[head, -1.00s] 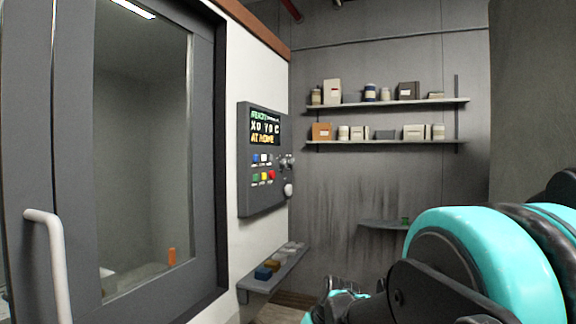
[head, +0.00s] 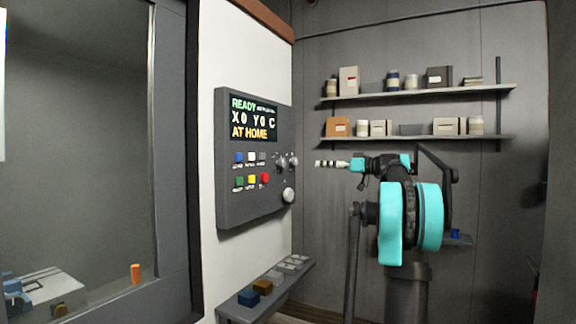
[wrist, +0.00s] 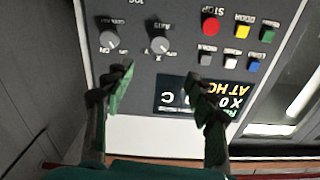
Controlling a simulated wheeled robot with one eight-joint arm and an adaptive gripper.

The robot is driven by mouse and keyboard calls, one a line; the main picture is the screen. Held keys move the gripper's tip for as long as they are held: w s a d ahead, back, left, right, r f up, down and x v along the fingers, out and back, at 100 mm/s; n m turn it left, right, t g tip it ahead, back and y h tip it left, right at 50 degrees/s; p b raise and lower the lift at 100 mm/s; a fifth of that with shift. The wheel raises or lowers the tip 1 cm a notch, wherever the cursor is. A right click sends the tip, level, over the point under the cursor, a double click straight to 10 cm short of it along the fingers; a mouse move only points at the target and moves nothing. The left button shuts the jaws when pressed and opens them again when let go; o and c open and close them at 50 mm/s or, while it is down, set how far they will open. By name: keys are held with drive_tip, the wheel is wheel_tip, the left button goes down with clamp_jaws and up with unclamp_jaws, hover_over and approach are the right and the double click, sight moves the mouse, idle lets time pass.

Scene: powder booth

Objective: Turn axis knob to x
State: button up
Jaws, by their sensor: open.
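The control panel (head: 230,180) is a dark box on the white wall in the head view. It carries two small grey knobs side by side, the left one (head: 281,162) and the right one (head: 293,160). In the wrist view the panel appears upside down. The knob with a small X mark by it (wrist: 160,46) seems to be the axis knob; the other knob (wrist: 109,41) is left of it. My gripper (head: 318,163) is right of the panel in the head view, apart from the knobs. Its two fingers (wrist: 160,82) are spread and empty below the X-marked knob in the wrist view.
The panel screen (head: 253,118) reads READY and AT HOME. Coloured buttons (head: 252,170) sit left of the knobs, with a larger round knob (head: 288,195) below. A low shelf with blocks (head: 270,290) juts out beneath. Two wall shelves (head: 420,91) hold boxes and jars.

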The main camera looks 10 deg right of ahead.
sight(284, 163)
drive_tip(key=x, duration=1.7)
drive_tip(key=shift+a, duration=0.1)
drive_tip(key=c, duration=1.2)
